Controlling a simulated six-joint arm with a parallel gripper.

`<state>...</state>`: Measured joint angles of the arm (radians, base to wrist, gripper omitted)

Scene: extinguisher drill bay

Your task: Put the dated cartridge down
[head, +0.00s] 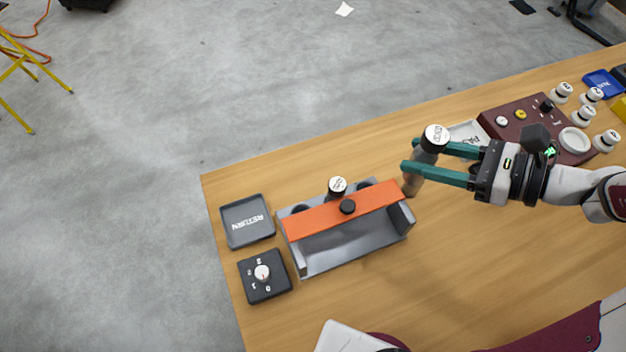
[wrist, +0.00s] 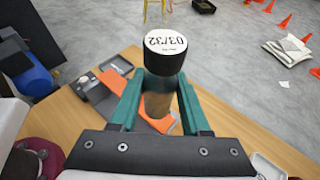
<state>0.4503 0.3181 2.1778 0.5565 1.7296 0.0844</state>
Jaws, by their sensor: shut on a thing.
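My gripper (head: 411,155) has teal fingers shut on the dated cartridge (head: 434,138), just beyond the right end of the rack. The cartridge is roughly upright, with a dark cap, a white top and a brownish body. In the wrist view, the cartridge (wrist: 164,52) stands between the fingers (wrist: 158,105), and its top reads 03/32. I cannot tell whether its base touches the table. The grey rack (head: 350,247) has an orange bar (head: 318,219) with a black knob. Another white-topped cartridge (head: 337,187) sits in the rack's back row, with dark round openings on either side.
A dark tray marked RETURN (head: 247,221) and a dial box (head: 265,276) stand left of the rack. A pale labelled tray (head: 467,131) lies behind my gripper. The wood table (head: 480,255) is bare at front right.

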